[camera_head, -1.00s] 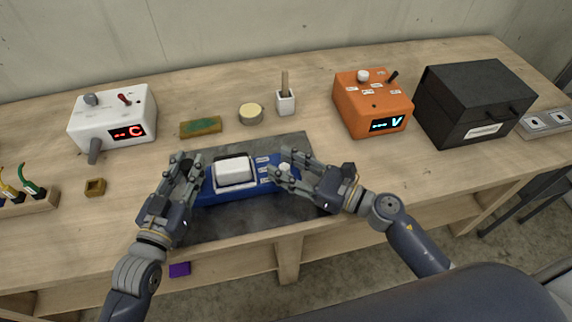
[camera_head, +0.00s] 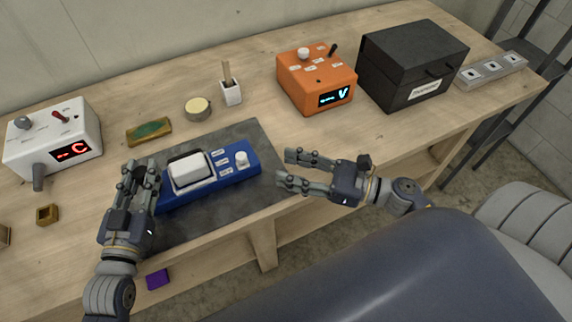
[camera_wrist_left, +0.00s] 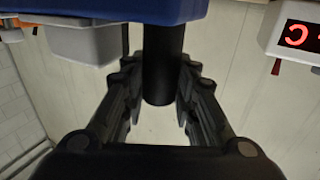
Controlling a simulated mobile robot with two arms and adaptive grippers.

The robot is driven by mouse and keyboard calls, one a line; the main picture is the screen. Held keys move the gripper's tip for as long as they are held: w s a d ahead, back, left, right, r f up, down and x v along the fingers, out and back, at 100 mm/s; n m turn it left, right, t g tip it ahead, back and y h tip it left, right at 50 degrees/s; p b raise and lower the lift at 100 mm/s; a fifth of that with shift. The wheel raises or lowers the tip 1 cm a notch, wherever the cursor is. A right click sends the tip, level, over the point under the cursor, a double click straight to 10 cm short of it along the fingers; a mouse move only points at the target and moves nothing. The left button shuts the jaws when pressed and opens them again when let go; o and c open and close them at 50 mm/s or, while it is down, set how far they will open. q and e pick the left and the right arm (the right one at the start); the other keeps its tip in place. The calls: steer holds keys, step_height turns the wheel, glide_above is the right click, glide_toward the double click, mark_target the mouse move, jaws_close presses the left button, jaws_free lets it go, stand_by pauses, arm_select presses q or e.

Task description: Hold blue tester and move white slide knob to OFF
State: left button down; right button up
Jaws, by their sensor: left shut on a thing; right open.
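The blue tester (camera_head: 205,193) lies on the dark mat, with a white block and several small labels on top. Its white slide knob (camera_head: 242,159) stands near the right end, beside the labels, whose text is too small to read. My left gripper (camera_head: 141,180) is at the tester's left end. In the left wrist view its fingers are shut on a black handle (camera_wrist_left: 162,65) below the blue body (camera_wrist_left: 160,10). My right gripper (camera_head: 288,169) is open and empty, to the right of the knob and apart from the tester.
A dark mat (camera_head: 215,220) lies under the tester. Behind are a white box with a red display (camera_head: 50,135), a green-topped block (camera_head: 150,132), a round tin (camera_head: 197,108), a white holder (camera_head: 231,93), an orange box (camera_head: 317,80) and a black box (camera_head: 410,65). The bench's front edge is close.

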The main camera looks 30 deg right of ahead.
arm_select(q)
steer(key=c, duration=1.2)
jaws_free()
